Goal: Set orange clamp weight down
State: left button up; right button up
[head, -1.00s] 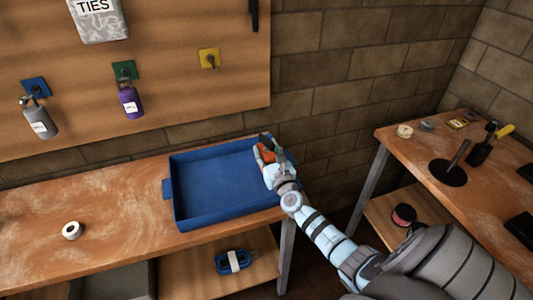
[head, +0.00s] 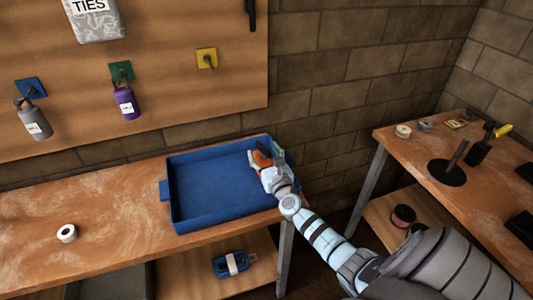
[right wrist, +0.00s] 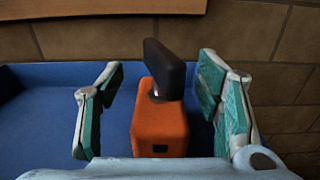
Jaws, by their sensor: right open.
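The orange clamp weight (head: 263,159) is an orange block with a dark upright plate at its far end, clearest in the right wrist view (right wrist: 160,122). It is inside the blue tray (head: 213,190), near the far right corner. My right gripper (head: 266,157) is open around it. In the right wrist view my fingers (right wrist: 160,85) stand apart on both sides, with a wide gap on the left and a narrower one on the right. The block's underside is hidden. My left gripper is not in view.
A white tape roll (head: 67,233) lies on the bench left of the tray. Purple (head: 126,104) and grey (head: 37,122) tagged weights hang on the board; the yellow hook plate (head: 206,58) is empty. A brick wall rises behind the tray. The tray's left half is clear.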

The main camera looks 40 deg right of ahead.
jog(key=shift+r+p, duration=0.4)
jog(key=shift+r, duration=0.05)
jog(key=p+v, duration=0.1)
jog(key=v, duration=0.3)
jog(key=shift+s+r+p, duration=0.1)
jog(key=shift+r+p, duration=0.05)
jog(key=shift+p, duration=0.2)
jog(key=v, duration=0.8)
